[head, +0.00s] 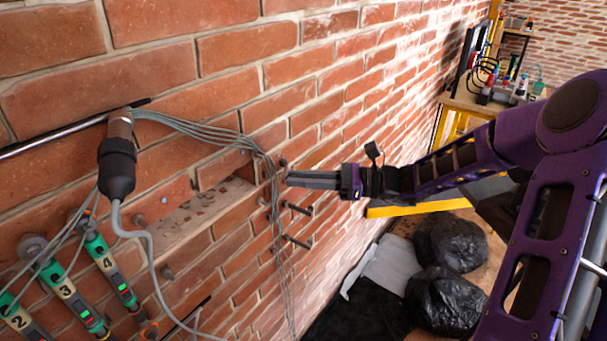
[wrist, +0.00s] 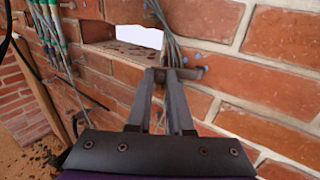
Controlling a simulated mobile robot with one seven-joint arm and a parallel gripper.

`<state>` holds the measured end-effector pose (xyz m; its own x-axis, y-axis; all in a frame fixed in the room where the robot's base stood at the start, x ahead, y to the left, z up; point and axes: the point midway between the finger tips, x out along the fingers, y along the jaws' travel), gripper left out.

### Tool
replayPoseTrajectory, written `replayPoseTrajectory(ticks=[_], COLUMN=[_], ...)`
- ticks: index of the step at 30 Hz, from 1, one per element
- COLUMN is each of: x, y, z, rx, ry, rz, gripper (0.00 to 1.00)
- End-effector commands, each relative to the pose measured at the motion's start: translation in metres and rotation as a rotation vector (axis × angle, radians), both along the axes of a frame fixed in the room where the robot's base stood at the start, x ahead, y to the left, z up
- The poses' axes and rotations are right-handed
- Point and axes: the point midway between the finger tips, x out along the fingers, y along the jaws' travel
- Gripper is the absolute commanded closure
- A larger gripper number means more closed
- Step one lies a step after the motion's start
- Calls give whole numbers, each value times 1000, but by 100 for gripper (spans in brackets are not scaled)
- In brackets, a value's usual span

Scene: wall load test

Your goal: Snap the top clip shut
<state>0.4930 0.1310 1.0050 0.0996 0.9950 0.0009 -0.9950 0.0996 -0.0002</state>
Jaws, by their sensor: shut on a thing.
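A bundle of thin grey cables (head: 270,172) hangs down the brick wall past several dark clips. The top clip (head: 283,162) is small and partly hidden by my gripper and the cables. My gripper (head: 288,179) reaches in from the right with its fingertips at the top clip, beside the cables. In the wrist view, the two long fingers of my gripper (wrist: 164,76) close in on the grey top clip (wrist: 190,72), with the cables (wrist: 170,40) running just above. Whether the clip is latched is too small to tell. Two lower clips (head: 298,209) (head: 299,242) stick out below.
A rectangular wall opening (head: 200,205) lies left of the cables. A black and grey connector (head: 117,165) and numbered green devices (head: 67,297) are at the left. Black bags (head: 450,300), a yellow bar (head: 415,208) and a workbench (head: 465,103) are at the right.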

Motion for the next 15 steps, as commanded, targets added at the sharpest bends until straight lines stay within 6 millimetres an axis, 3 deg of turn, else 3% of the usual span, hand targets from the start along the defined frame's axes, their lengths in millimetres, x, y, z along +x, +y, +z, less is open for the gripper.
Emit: replayPoseTrajectory(ticks=[15], x=[-10], y=[23], z=[-1], rx=[-4], ry=[6], rz=[-372], gripper=[100])
